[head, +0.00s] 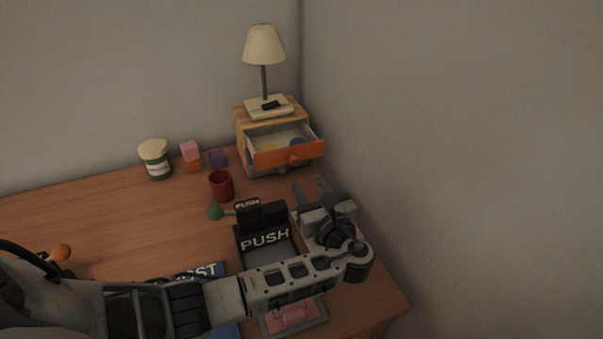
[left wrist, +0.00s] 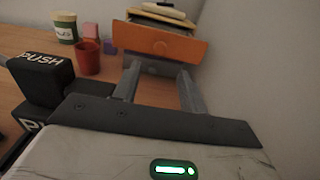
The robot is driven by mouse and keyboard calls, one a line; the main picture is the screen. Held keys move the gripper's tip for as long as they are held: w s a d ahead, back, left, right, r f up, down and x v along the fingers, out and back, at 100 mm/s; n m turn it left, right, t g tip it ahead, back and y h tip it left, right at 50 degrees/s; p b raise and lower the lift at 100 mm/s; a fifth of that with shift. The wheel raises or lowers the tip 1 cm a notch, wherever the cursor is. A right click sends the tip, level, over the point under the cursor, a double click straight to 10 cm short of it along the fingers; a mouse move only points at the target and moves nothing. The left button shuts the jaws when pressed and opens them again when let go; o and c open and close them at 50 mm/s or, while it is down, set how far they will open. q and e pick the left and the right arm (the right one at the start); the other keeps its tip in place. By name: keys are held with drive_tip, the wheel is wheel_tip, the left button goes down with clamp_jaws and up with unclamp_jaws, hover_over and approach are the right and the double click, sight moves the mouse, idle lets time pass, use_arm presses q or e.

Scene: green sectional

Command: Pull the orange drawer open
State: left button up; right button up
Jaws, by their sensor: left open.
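The orange drawer (head: 288,152) sticks out of a small wooden cabinet (head: 241,115) at the back corner of the desk, and small things lie inside it. A round orange knob (head: 293,158) sits on its front. My left gripper (head: 312,185) is open and empty, in front of and below the drawer, with its fingers pointing toward it. In the left wrist view the drawer front (left wrist: 190,50) is beyond the two spread fingertips (left wrist: 160,68), with a gap showing. My right gripper is not in view.
A lamp (head: 264,45) stands on the cabinet. A red cup (head: 221,186), a green jar (head: 156,160) and stacked blocks (head: 191,154) stand to the left. A black PUSH device (head: 264,225) is left of my gripper. A wall is close on the right.

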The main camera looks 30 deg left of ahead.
sight(296, 163)
use_arm(q)
drive_tip(key=v, duration=0.7)
drive_tip(key=shift+s+d, duration=0.25)
drive_tip(key=x, duration=1.5)
drive_tip(key=shift+w+a, duration=0.2)
drive_tip(key=shift+w, duration=0.1)
drive_tip(key=shift+w+a, duration=0.25)
drive_tip(key=shift+a, duration=0.1)
drive_tip(key=shift+w, duration=0.1)
